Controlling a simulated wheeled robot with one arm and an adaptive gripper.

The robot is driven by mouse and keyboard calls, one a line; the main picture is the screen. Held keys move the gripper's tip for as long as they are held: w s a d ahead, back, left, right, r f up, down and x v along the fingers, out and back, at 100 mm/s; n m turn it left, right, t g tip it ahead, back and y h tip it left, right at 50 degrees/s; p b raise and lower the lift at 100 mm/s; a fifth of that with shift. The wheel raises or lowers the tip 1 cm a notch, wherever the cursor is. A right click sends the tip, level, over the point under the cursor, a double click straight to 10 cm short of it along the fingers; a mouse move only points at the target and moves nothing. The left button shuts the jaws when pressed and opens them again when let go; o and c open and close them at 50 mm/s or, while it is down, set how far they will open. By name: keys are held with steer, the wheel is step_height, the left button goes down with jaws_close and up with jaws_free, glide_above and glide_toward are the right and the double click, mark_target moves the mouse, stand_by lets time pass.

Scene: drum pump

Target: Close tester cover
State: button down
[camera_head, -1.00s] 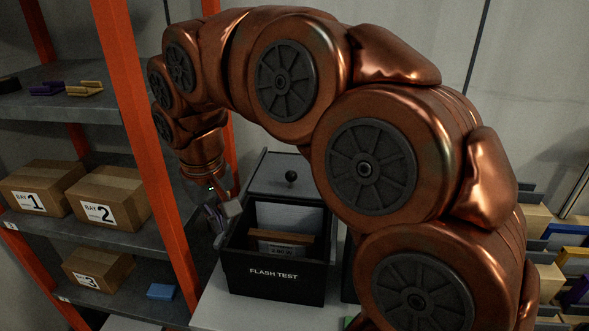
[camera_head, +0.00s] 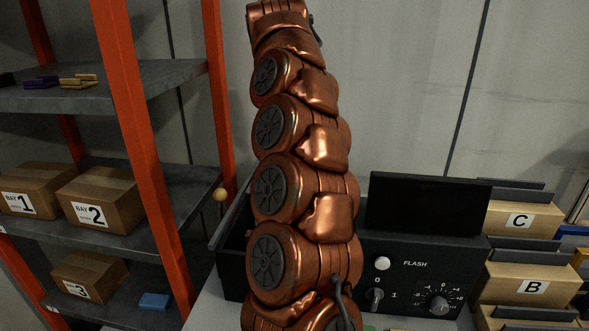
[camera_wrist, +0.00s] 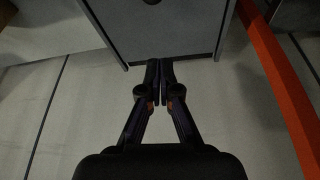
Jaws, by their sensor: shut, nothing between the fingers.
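In the head view my arm rises past the top edge, and the gripper is not visible.
An orange-posted shelf (camera_head: 145,170) with cartons is at left. Bins B (camera_head: 525,288) and C (camera_head: 518,221) are at right. A tan ball (camera_head: 221,194) shows beside my arm.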

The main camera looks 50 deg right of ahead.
steer(key=shift+m, duration=0.3)
steer(key=x, duration=0.7)
steer(key=s+d+x, duration=0.1)
steer(key=x, duration=0.2)
steer(key=shift+w+d+p, duration=0.1)
steer(key=shift+d+p, duration=0.05)
steer(key=shift+p, duration=0.25)
steer(key=shift+f, duration=0.2)
steer(key=shift+s+a, duration=0.25)
steer(key=shift+a, duration=0.2)
steer(key=shift+s+a+f, duration=0.15)
steer(key=shift+s+a, duration=0.1)
steer(key=shift+a, duration=0.35)
steer(key=shift+s+a+f, duration=0.1)
steer(key=shift+s+a, duration=0.15)
steer(key=shift+a, duration=0.4)
